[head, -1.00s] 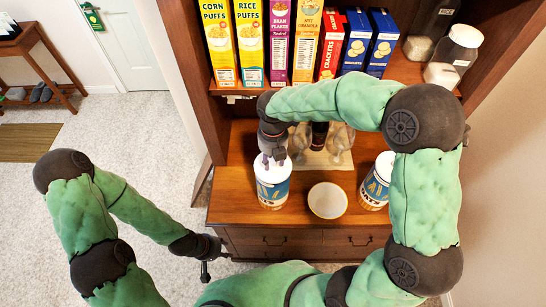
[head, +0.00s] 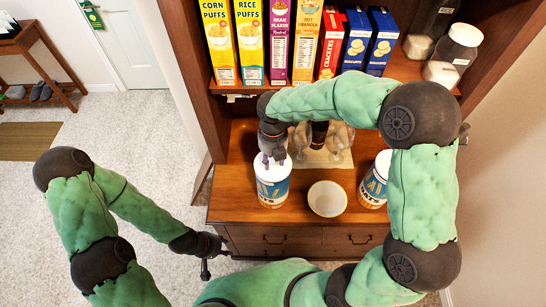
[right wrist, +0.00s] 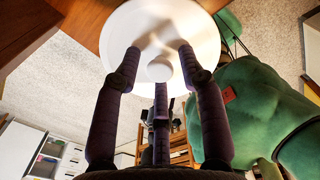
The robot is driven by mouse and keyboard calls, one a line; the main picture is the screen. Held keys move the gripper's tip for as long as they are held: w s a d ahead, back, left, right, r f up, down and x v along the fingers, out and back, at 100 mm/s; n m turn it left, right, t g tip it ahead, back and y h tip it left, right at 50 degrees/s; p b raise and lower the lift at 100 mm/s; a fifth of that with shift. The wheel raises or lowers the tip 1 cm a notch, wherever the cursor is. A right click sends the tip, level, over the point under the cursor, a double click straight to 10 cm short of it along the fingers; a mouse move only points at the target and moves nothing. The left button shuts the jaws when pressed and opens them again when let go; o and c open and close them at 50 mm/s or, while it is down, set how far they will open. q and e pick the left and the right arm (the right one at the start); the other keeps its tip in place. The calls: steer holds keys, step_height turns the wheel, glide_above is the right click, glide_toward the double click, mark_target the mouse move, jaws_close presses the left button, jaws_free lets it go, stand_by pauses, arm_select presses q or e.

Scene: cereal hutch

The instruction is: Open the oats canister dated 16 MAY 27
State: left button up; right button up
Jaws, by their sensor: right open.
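Two white, blue and orange oats canisters stand upright on the wooden counter. The left canister (head: 271,188) is under my right gripper (head: 273,158); the right canister (head: 373,186) is partly covered by my right arm. No date is legible on either. In the right wrist view, a round white lid (right wrist: 205,45) with a small knob (right wrist: 160,70) lies beyond my right gripper's open fingers (right wrist: 160,65). The fingers are spread around the knob; I cannot tell whether they touch the lid. My left gripper (head: 206,267) hangs low in front of the cabinet, its finger opening unclear.
A pale round bowl (head: 327,199) stands between the canisters. Cereal boxes (head: 249,45) and jars (head: 458,50) fill the shelf above. Open floor (head: 130,140) lies at left.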

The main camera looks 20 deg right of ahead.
mark_target(273, 160)
jaws_close()
steer(key=shift+r, duration=0.1)
steer(key=shift+r+p, duration=2.35)
steer(key=shift+r, duration=0.1)
